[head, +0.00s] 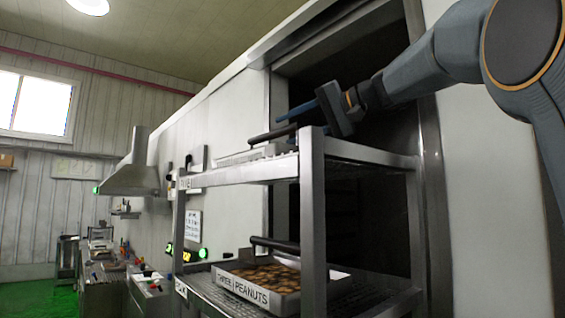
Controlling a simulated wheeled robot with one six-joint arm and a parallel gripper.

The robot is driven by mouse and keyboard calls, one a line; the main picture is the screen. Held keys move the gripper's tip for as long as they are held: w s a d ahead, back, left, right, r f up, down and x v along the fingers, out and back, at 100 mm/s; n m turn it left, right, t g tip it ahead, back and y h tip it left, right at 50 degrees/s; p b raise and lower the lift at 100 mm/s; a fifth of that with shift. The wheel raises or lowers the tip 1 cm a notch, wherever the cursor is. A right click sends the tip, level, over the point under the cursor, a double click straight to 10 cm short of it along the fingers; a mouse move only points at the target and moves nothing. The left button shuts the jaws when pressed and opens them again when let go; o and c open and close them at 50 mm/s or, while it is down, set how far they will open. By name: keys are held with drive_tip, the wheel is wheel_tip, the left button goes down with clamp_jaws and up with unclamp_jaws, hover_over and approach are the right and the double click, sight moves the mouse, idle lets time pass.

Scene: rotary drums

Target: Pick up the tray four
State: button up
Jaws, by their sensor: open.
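A light metal tray (250,154) with a black bar handle (272,134) sits on the upper shelf of a metal rack. Its front label cannot be read from here, and its contents are hidden. My gripper (292,116) is open, with its blue fingers pointing left just above and beside that handle. Whether a finger touches the handle cannot be told. A second tray (257,298) on the lower shelf reads "THREE | PEANUTS" and holds brown pieces. No tray with a readable "four" shows.
The rack's near post (313,220) stands in front of the shelves, below my gripper. A dark opening (385,135) in the white wall lies behind. A steel hood (132,172) and cluttered benches (105,275) stand at the left. Green floor shows at far left.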

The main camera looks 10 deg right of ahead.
sight(272, 134)
drive_tip(key=p+x, duration=0.1)
drive_tip(key=x, duration=0.1)
drive_tip(key=p+x, duration=0.1)
drive_tip(key=x, duration=0.1)
drive_tip(key=p+x, duration=0.1)
drive_tip(key=x, duration=0.1)
drive_tip(key=shift+w+r+p, duration=0.1)
drive_tip(key=shift+r+p, duration=0.2)
drive_tip(key=shift+p, duration=0.1)
drive_tip(key=shift+w+a+f, duration=0.15)
drive_tip(key=shift+w+a, duration=0.05)
drive_tip(key=shift+w, duration=0.05)
clamp_jaws()
idle(0.9)
